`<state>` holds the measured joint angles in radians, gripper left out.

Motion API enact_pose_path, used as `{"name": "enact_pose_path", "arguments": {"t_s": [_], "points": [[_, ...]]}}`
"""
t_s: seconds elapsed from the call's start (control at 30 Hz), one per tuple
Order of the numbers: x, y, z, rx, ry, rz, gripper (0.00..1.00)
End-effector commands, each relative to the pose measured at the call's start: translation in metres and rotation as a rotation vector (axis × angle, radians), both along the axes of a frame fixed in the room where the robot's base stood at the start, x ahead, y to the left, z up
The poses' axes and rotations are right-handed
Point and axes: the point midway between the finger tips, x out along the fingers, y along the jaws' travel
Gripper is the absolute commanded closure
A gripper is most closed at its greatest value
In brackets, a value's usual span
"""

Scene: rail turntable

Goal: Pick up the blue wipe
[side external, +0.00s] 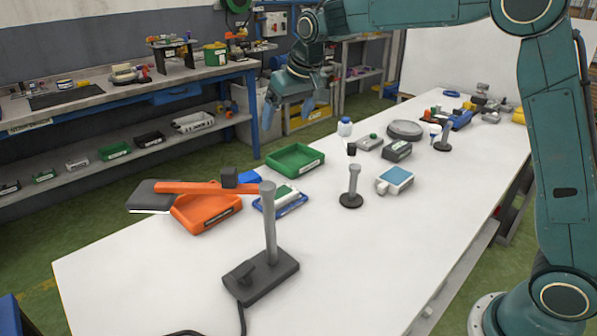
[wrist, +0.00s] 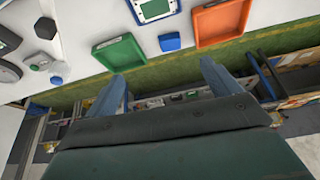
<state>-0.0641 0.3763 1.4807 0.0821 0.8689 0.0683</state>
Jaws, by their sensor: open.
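The blue wipe (side external: 250,178) is a small blue piece on the white table, between the green tray (side external: 295,160) and the orange tray (side external: 206,212). In the side view a dark block on an orange bar partly hides it. The wrist view shows the wipe (wrist: 170,41) whole, apart from both trays. My gripper (side external: 288,108) hangs in the air above and behind the table's far edge, clear of the wipe. Its two blue-grey fingers are spread with nothing between them; in the wrist view the gripper (wrist: 163,72) sits just below the wipe.
An orange bar (side external: 200,188) on a grey post (side external: 268,225) reaches over the orange tray. A blue-rimmed tray (side external: 281,207) lies right of the wipe. A short stand (side external: 352,188) and a white box with a blue top (side external: 395,180) are farther right.

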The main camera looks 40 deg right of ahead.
Motion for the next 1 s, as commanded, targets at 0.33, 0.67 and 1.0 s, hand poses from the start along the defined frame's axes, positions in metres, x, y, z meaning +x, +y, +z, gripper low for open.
{"name": "enact_pose_path", "arguments": {"t_s": [0.33, 0.67, 1.0], "points": [[0.076, 0.011, -0.065, -0.001, 0.020, -0.015, 0.11], [0.105, 0.016, -0.099, -0.002, 0.024, -0.026, 0.11], [0.108, 0.016, -0.107, -0.003, 0.026, -0.026, 0.11]]}}
